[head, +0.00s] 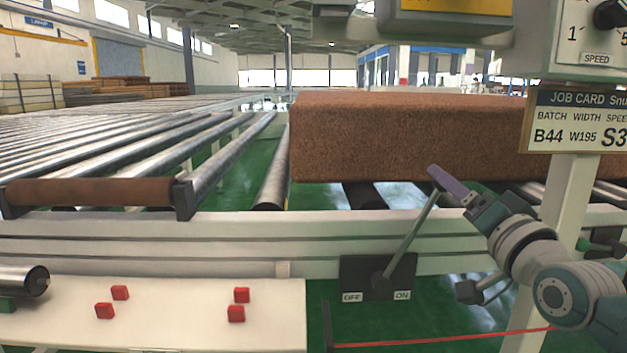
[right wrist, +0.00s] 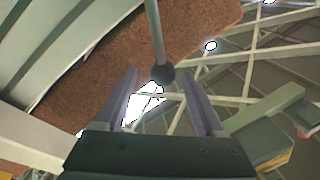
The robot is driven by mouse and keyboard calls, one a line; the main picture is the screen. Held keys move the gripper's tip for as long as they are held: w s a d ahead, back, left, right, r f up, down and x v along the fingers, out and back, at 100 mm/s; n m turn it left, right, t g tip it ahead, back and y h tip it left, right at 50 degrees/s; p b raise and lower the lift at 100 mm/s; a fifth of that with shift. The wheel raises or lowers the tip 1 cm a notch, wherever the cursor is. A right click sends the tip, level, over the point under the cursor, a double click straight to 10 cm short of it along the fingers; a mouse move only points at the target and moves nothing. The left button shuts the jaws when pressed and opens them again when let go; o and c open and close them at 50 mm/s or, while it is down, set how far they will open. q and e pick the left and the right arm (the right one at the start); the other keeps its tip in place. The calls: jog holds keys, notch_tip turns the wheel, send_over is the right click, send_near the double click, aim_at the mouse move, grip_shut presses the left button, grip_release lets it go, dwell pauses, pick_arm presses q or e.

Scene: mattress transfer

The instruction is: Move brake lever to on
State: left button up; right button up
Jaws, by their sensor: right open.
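The brake lever (head: 412,228) is a thin grey rod on a dark plate (head: 350,270) fixed to the conveyor's side rail. It leans to the right, over the side of the ON label (head: 402,295); the OFF label (head: 352,297) is at the plate's left. My right gripper (head: 440,178) is at the lever's upper end, its finger covering the tip in the head view. In the right wrist view, the open right gripper (right wrist: 160,73) has the lever's dark ball knob (right wrist: 163,76) between its fingertips, with gaps visible beside it. My left gripper is out of view.
A brown mattress block (head: 410,130) lies on the rollers behind the lever. A white post with a job card (head: 575,122) stands at right, close to my right arm. A pale table (head: 170,315) with several red blocks is at lower left. A red line (head: 440,339) runs below the lever.

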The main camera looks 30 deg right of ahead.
jog(key=v, duration=0.4)
jog(key=shift+s+a+f+p, duration=0.1)
jog(key=shift+s+a+p, duration=0.05)
jog(key=shift+s+p, duration=0.15)
